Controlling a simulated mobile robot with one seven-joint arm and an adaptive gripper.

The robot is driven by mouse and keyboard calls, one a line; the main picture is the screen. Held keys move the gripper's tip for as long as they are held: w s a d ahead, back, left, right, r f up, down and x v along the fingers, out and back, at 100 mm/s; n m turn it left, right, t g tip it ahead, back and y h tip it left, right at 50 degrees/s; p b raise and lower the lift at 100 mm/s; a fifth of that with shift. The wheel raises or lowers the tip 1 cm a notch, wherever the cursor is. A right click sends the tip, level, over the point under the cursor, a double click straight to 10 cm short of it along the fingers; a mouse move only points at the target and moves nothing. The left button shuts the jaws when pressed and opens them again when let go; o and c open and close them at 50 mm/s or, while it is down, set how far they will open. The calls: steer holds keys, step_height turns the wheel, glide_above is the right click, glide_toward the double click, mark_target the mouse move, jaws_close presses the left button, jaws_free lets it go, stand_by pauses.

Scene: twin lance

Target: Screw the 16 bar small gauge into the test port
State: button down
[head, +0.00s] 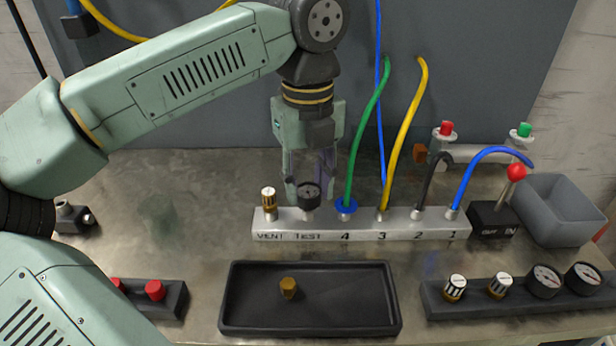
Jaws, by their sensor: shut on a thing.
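The small gauge (309,191) has a dark round face and sits at the TEST position of the metal manifold (300,227). My gripper (309,182) is above the manifold, pointing down, with its fingers around the gauge and shut on it. The TEST port lies under the gauge and is mostly hidden by it. I cannot tell whether the threads are engaged. The gauge's rating is too small to read.
A brass-banded vent fitting (269,201) stands close left of the gauge. The green hose (362,130) rises close right, followed by other hoses. In front lies a black tray (310,318) with a brass plug (288,288). A rack (520,298) at right holds more gauges.

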steer(key=m, duration=0.7)
steer(key=c, duration=1.3)
jaws_free()
steer(key=shift+f, duration=0.1)
